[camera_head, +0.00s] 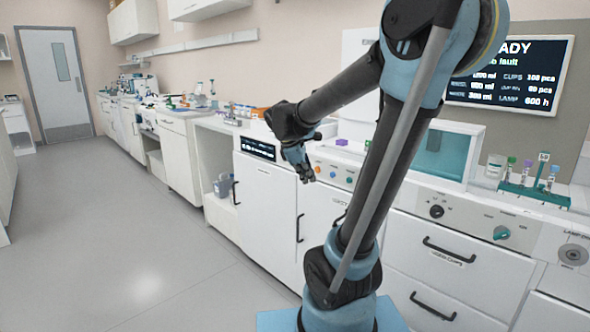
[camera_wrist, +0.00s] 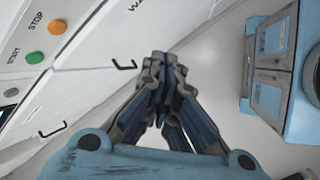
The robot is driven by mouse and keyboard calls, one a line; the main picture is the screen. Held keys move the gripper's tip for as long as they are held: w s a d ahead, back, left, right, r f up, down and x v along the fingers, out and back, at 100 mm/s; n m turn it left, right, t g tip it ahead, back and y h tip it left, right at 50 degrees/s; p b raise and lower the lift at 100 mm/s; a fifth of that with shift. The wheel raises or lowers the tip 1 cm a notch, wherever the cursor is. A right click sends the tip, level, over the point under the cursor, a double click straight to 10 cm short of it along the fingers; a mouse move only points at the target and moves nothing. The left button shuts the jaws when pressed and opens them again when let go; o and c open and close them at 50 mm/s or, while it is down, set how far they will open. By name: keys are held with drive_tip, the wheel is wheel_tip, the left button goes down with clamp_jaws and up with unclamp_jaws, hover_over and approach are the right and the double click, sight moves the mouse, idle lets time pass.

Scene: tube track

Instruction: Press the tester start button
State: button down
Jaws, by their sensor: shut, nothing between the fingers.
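The tester start button is a green round button (camera_wrist: 35,57) on a light panel at the upper left of the wrist view, with START lettering beside it. An orange button (camera_wrist: 57,26) sits beside it, with STOP lettering. In the head view an orange button (camera_head: 318,170) and other small coloured knobs show on the counter front, just right of my gripper (camera_head: 306,178). In the wrist view my gripper (camera_wrist: 160,62) is shut and empty, its fingertips together. It hangs in front of the white cabinet, apart from the green button.
White cabinet doors with black handles (camera_head: 300,228) lie below the panel. A display screen (camera_head: 258,148) is left of the gripper. A glass-fronted box (camera_head: 440,150) and a tube rack (camera_head: 535,190) stand to the right. Grey floor (camera_head: 130,240) is clear at left.

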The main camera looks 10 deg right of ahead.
drive_tip(key=w+a+r+n+t+h, duration=0.1)
drive_tip(key=w+a+n, duration=0.4)
drive_tip(key=w, duration=0.3)
drive_tip(key=w+a+r+n+t+h, duration=0.1)
drive_tip(key=w+a+n+h, duration=0.1)
drive_tip(key=w+a+n, duration=0.3)
drive_tip(key=w, duration=0.4)
drive_tip(key=shift+r, duration=0.2)
drive_tip(key=w+d+r+x, duration=0.1)
drive_tip(key=r+x, duration=0.1)
drive_tip(key=x, duration=1.1)
drive_tip(key=shift+d, duration=0.35)
drive_tip(key=shift+r, duration=0.15)
